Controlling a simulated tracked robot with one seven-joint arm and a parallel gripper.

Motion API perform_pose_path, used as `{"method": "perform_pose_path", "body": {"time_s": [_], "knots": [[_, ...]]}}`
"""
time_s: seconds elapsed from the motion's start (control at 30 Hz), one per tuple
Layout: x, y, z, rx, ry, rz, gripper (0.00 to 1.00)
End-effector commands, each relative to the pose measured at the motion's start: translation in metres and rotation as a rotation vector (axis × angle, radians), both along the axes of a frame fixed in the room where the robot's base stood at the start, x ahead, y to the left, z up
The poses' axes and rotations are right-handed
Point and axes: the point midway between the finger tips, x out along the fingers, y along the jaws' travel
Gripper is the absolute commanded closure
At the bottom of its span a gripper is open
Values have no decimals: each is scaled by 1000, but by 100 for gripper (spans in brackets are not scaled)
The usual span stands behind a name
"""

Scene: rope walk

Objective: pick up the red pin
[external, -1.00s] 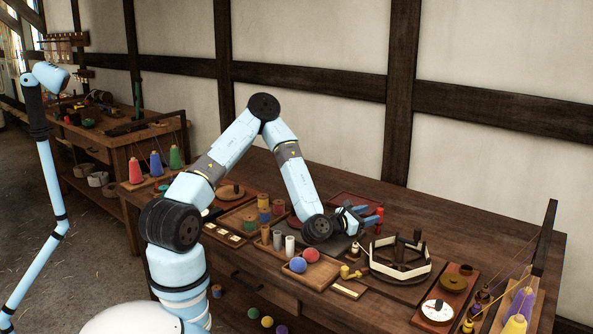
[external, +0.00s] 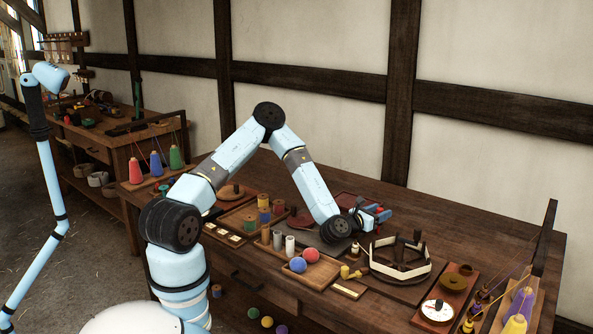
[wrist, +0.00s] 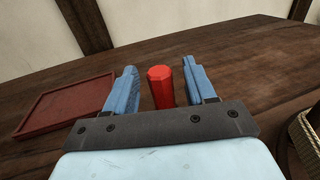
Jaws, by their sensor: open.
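The red pin (wrist: 161,88) stands upright on the wooden bench in the wrist view, between the two fingers of my gripper (wrist: 162,85). A gap shows on each side of it, the left one looking a little wider or similar. My gripper is open. In the external view, my gripper (external: 374,212) is low over the back of the bench. Only a small red part of the pin (external: 379,209) shows there among the fingers. The pin's lower part is hidden behind the gripper body in the wrist view.
An empty dark red tray (wrist: 66,104) lies left of my gripper. A round frame with a pale band (external: 400,268) stands in front and right, and a wooden tray with a red and a blue ball (external: 298,265) lies nearer. The bench (external: 470,230) is clear towards the back right.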

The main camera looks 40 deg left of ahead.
Motion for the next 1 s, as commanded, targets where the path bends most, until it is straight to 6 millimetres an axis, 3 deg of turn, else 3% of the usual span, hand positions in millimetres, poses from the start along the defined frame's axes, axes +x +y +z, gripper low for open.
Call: {"method": "perform_pose_path", "body": {"time_s": [0.33,0.87,1.0], "knots": [[6,-2,0,0,1,-1,46],[5,-2,0,0,1,-1,97],[5,-2,0,0,1,-1,99]]}}
